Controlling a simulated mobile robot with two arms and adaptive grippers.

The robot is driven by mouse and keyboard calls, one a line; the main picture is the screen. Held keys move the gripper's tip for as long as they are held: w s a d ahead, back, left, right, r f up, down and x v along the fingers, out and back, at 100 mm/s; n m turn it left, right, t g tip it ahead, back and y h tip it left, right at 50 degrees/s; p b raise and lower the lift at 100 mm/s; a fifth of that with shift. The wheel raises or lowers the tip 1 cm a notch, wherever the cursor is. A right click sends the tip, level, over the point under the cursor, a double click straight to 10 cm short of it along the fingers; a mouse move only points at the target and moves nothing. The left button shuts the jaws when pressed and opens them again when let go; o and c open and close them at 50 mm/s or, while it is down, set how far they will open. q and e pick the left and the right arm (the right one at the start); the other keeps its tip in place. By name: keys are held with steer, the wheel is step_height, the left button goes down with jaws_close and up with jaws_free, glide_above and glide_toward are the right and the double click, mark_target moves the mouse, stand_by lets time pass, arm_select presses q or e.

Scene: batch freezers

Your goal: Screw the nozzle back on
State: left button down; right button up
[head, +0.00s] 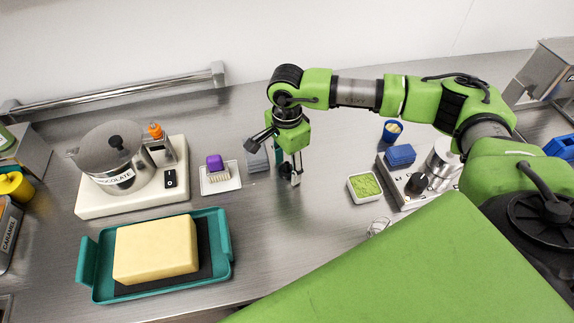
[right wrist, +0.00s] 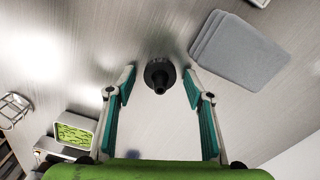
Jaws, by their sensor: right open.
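A small dark round piece with a narrow raised tip, apparently the nozzle (right wrist: 160,75), stands on the steel counter in the right wrist view. My right gripper (right wrist: 157,88) is open above it, with one teal-padded finger on either side and a gap to each. In the head view my right gripper (head: 291,174) points down at the middle of the counter and mostly hides the piece. I cannot tell which part the nozzle fits. My left gripper is not in view.
Grey flat pads (right wrist: 238,50) lie close to my right gripper. To the left are a white tray (head: 220,188), the chocolate machine (head: 120,198) and a teal tray (head: 88,262). A green-filled dish (head: 364,201) and a metal device (head: 408,198) stand right.

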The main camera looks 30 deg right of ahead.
steer(key=c, duration=0.7)
steer(key=shift+c, duration=0.2)
steer(key=shift+r, duration=0.1)
steer(key=shift+r+b, duration=0.5)
steer(key=shift+b, duration=0.15)
steer(key=s+a+r+b, duration=0.6)
steer(key=a+r, duration=0.6)
steer(key=shift+s+a, duration=0.15)
steer(key=shift+s, duration=0.25)
steer(key=shift+f, duration=0.1)
